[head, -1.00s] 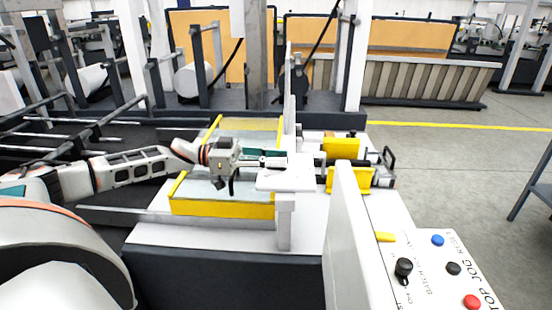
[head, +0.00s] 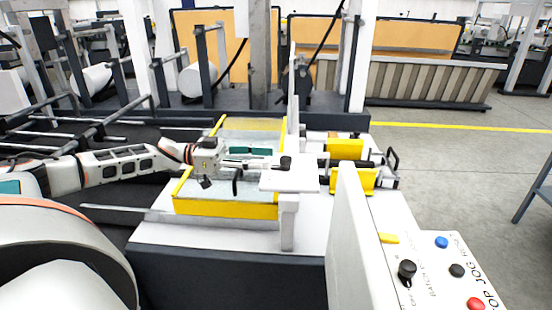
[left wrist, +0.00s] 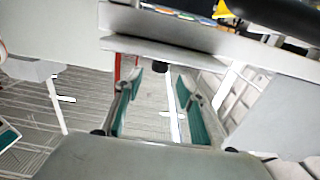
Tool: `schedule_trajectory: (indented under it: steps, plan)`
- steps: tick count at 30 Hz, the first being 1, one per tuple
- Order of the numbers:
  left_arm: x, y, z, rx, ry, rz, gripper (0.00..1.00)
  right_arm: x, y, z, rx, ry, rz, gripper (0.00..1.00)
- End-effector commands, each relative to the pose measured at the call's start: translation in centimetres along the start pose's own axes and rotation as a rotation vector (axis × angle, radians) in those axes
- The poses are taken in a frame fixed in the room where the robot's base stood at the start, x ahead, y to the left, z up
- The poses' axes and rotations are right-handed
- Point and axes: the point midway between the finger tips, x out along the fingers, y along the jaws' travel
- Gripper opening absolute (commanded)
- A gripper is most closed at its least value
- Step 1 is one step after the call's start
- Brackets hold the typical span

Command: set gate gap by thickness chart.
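A white plate (head: 288,182) with a black knob (head: 286,163) stands on a post at the right edge of the yellow-edged bed (head: 225,208). A thin upright white plate (head: 293,115) rises behind it. I cannot tell for certain which part is the gate, and no readable thickness chart shows. My left gripper (head: 268,158) is over the bed, just left of the knob, apart from it. My right gripper is out of view.
Yellow blocks (head: 345,149) and a black handle (head: 392,160) are right of the plate.

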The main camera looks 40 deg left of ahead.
Motion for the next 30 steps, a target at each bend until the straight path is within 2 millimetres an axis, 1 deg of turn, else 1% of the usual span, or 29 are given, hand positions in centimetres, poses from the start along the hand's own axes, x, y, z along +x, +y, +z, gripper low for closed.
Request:
schedule_trajectory:
  steps: [1, 6, 9, 12, 17, 30]
  plan:
    - [-1.2, 0.0, 0.1, -0.001, -0.004, -0.002, 0.39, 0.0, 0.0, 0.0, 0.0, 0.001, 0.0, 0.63]
    - [-4.3, 0.0, 0.1, -0.001, -0.003, -0.001, 0.39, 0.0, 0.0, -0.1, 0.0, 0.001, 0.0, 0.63]
    - [-5.7, 0.0, 0.1, -0.001, -0.003, -0.002, 0.39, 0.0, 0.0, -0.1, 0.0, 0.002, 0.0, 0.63]
    - [-6.5, 0.0, 0.0, 0.0, 0.0, 0.0, 0.39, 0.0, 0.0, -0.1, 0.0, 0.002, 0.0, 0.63]
    - [-7.0, 0.0, 0.0, 0.0, 0.001, 0.001, 0.39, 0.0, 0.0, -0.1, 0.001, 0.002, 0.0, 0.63]
    - [-7.0, 0.0, 0.0, 0.001, 0.001, 0.001, 0.39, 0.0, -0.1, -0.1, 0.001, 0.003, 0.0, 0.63]
